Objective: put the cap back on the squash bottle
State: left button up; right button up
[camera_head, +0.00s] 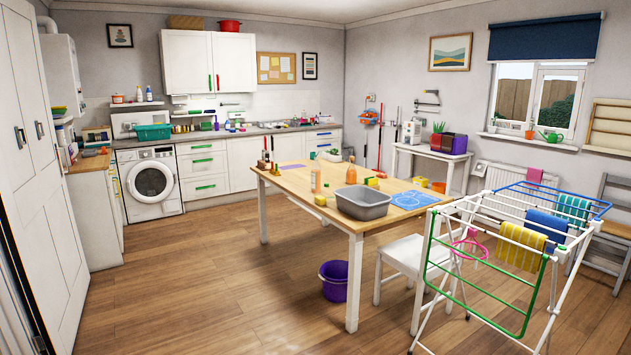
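A wooden table (297,200) with white legs stands in the middle of the room. On it, left of the grey basin, stands a clear bottle with pinkish-orange contents (315,179). Behind the basin is an orange bottle (351,172). I cannot tell which of the two is the squash bottle, and their tops are too small to read. I cannot make out a loose cap among the small items on the table. Neither of my grippers is in view.
A grey basin (363,207) sits on the table beside a blue mat (412,199). A drying rack (520,240) and white chair (408,258) block the table's right side. A purple bucket (334,275) is on the floor below. The floor at front left is clear.

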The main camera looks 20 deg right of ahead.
aim_at(316, 171)
jog(key=i+l+z, duration=0.1)
jog(key=i+l, duration=0.25)
jog(key=i, duration=0.15)
jog(key=i+l+z, duration=0.1)
jog(key=i+l, duration=0.15)
jog(key=i, duration=0.25)
jog(key=i+l+z, duration=0.1)
jog(key=i+l, duration=0.15)
jog(key=i, duration=0.3)
jog(key=i+l+z, duration=0.1)
jog(key=i, duration=0.4)
jog(key=i+l+z, duration=0.1)
jog(key=i+l, duration=0.2)
jog(key=i, duration=0.25)
jog(key=i+l+z, duration=0.1)
jog(key=i, duration=0.45)
jog(key=i+j+z, duration=0.1)
jog(key=z, duration=0.3)
jog(key=i+j+z, duration=0.1)
jog(key=z, duration=0.3)
jog(key=i+j+z, duration=0.1)
jog(key=j+z, duration=0.25)
jog(key=i+j+z, duration=0.25)
jog(key=j, duration=0.5)
jog(key=j+z, duration=0.25)
jog(key=j, duration=0.5)
jog(key=i+j+z, duration=0.1)
jog(key=j+z, duration=0.15)
jog(key=j, duration=2.5)
